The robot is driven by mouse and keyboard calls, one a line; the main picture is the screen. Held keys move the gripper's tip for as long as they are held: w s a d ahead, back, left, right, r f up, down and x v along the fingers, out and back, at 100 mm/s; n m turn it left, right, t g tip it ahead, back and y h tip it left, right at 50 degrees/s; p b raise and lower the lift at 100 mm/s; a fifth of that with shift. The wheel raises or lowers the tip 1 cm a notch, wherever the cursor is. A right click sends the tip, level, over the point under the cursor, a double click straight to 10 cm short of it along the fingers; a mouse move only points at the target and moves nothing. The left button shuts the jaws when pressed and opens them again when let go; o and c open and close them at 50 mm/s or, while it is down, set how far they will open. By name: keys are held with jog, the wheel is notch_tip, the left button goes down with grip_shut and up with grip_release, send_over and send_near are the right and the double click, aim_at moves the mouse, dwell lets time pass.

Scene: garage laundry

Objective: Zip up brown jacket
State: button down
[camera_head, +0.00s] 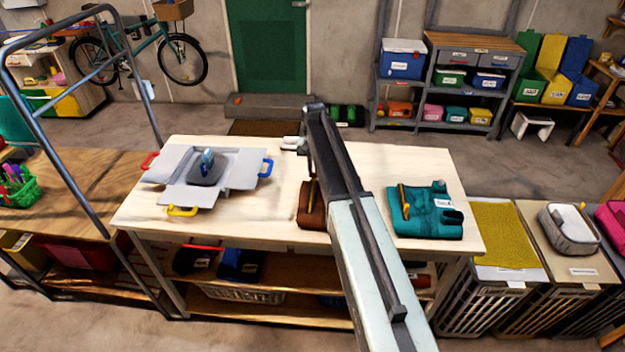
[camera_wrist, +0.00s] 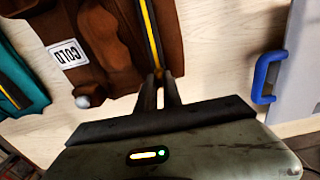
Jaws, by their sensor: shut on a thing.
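The brown jacket (camera_head: 311,216) lies on the light wooden table, and my arm hides much of it in the head view. In the wrist view the brown jacket (camera_wrist: 105,40) shows a white "COLD" label, upside down in the picture. A yellow zipper strip (camera_wrist: 152,35) with dark edges runs down the jacket to my fingertips. My gripper (camera_wrist: 158,80) is shut on the zipper at the lower end of the strip seen there, near the jacket's edge. The pull itself is hidden between the fingers.
A teal jacket (camera_head: 428,220) lies right of the brown one on the table (camera_head: 255,225). A grey-white flapped item (camera_head: 240,165) with coloured handles and an iron (camera_head: 207,168) lies left. Bare table separates them. Laundry baskets (camera_head: 480,300) stand at the right.

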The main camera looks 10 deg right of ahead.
jog(key=c, duration=1.5)
grip_release()
notch_tip(320, 180, up, 8)
jog(key=p, duration=0.8)
jog(key=shift+f, duration=0.15)
jog(key=s+a+f+n+b, duration=0.1)
jog(key=s, duration=0.8)
jog(key=s+a+f+n+b, duration=0.1)
jog(key=s+a, duration=0.1)
jog(key=s, duration=0.8)
jog(key=s+a+f+n+b, duration=0.1)
jog(key=s+f+b, duration=0.1)
jog(key=s, duration=0.7)
jog(key=shift+s+a+n, duration=0.15)
jog(key=shift+n, duration=0.15)
